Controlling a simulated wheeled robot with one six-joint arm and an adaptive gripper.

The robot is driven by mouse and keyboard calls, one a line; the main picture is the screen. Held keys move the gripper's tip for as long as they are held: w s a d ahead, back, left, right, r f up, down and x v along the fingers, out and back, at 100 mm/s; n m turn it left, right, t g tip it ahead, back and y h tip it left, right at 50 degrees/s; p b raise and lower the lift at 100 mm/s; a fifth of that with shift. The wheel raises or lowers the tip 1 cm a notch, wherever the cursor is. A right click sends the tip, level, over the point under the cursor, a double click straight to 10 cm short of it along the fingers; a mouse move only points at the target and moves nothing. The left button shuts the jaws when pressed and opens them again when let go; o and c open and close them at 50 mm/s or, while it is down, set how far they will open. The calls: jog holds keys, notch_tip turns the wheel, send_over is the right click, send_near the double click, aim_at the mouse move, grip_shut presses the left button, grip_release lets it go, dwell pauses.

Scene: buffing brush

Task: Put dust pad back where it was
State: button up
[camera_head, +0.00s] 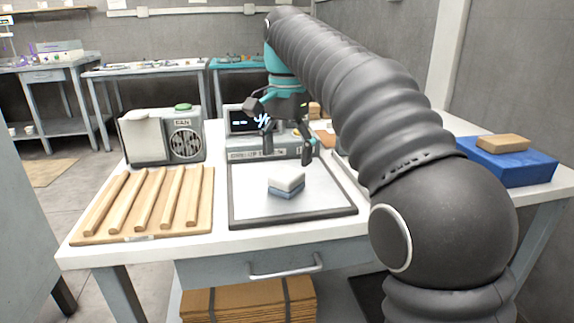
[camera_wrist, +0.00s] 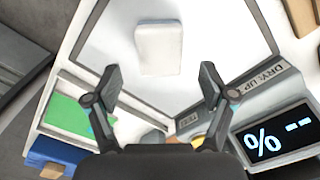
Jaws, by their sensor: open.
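The dust pad (camera_head: 286,182), a small block with a white top and a blue-grey lower layer, lies on the grey plate with a dark rim (camera_head: 245,213) in the middle of the table. In the wrist view the dust pad (camera_wrist: 159,49) shows its white top, beyond the fingertips. My gripper (camera_head: 287,155) is above the plate's back part, fingers pointing down, open and empty. In the wrist view my gripper (camera_wrist: 160,80) has its fingers spread, with nothing between the tips.
A wooden rack with slats (camera_head: 145,203) is on the left, a grey machine with a fan (camera_head: 162,138) behind it. A display unit (camera_head: 250,121) stands behind the plate. A blue box (camera_head: 520,166) with a tan block (camera_head: 502,143) is at right. My arm crosses the right side.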

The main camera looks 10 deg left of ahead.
jog(key=shift+r, duration=0.85)
jog(key=shift+s+d, duration=0.1)
jog(key=shift+d, duration=0.15)
jog(key=shift+n+t, duration=0.6)
jog(key=shift+t, duration=0.1)
jog(key=s+d, duration=0.1)
jog(key=d, duration=0.1)
jog(key=s+d, duration=0.2)
jog(key=d, duration=0.1)
jog(key=s+d, duration=0.1)
jog(key=d, duration=0.1)
jog(key=shift+s+d+f, duration=0.25)
jog(key=shift+d+f, duration=0.15)
jog(key=s+d+f+n+t, duration=0.2)
jog(key=s+d+f, duration=0.5)
jog(key=s+f, duration=0.2)
jog(key=s+d+f+n+t, duration=0.2)
jog(key=s+d+f, duration=0.5)
jog(key=s+f, duration=0.3)
jog(key=shift+s+d+f, duration=0.15)
jog(key=shift+s+d, duration=0.05)
jog(key=shift+s, duration=0.2)
